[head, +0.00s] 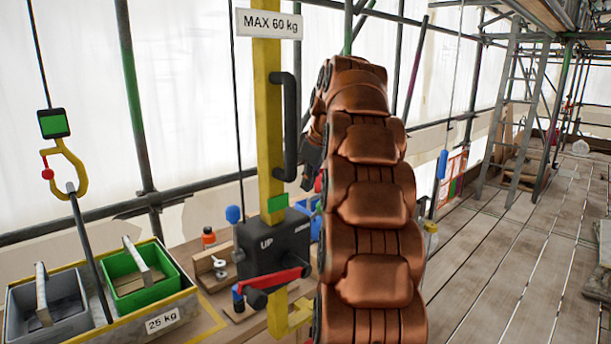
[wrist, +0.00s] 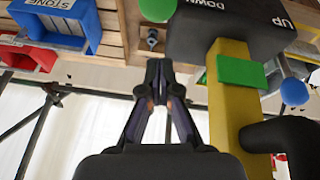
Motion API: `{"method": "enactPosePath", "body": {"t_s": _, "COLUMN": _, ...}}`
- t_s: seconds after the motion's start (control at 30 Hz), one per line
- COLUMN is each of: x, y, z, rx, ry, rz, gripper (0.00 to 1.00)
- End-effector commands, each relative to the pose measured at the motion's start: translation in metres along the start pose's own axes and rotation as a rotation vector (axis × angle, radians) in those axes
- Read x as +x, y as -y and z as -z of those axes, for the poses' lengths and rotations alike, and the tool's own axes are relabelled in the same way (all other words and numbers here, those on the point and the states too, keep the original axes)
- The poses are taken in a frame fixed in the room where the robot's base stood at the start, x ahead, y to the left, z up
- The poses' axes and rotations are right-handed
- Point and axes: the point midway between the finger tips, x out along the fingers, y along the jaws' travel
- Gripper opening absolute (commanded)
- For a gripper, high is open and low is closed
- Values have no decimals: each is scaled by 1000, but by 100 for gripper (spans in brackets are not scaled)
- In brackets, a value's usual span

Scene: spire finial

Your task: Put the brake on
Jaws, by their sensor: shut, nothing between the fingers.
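A black control box (head: 272,246) marked UP sits on a yellow post (head: 268,120). A red lever (head: 272,279) crosses its lower front, sloping down to the left. A blue knob (head: 233,214) stands at its upper left. A green block (head: 277,203) is on the post just above the box. No brake label is legible. My gripper (wrist: 161,68) is shut and empty, beside the post and apart from the box. My arm mostly hides it in the head view.
A black handle (head: 287,125) stands out from the post under a MAX 60 kg sign (head: 268,23). A 25 kg tray (head: 150,318) with grey and green bins, and a hook (head: 66,170), are at left. Blue and red bins (wrist: 60,25) show in the wrist view. Planks at right are mostly clear.

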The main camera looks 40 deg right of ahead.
Motion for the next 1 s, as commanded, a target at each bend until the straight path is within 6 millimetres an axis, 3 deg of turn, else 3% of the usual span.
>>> {"method": "enactPosePath", "body": {"t_s": 0.43, "x": 5, "y": 0, "z": -23, "rx": 2, "ry": 0, "rz": 1, "gripper": 0}}
{"method": "enactPosePath", "body": {"t_s": 1.0, "x": 8, "y": 1, "z": -27, "rx": 1, "ry": -5, "rz": 0, "gripper": 0}}
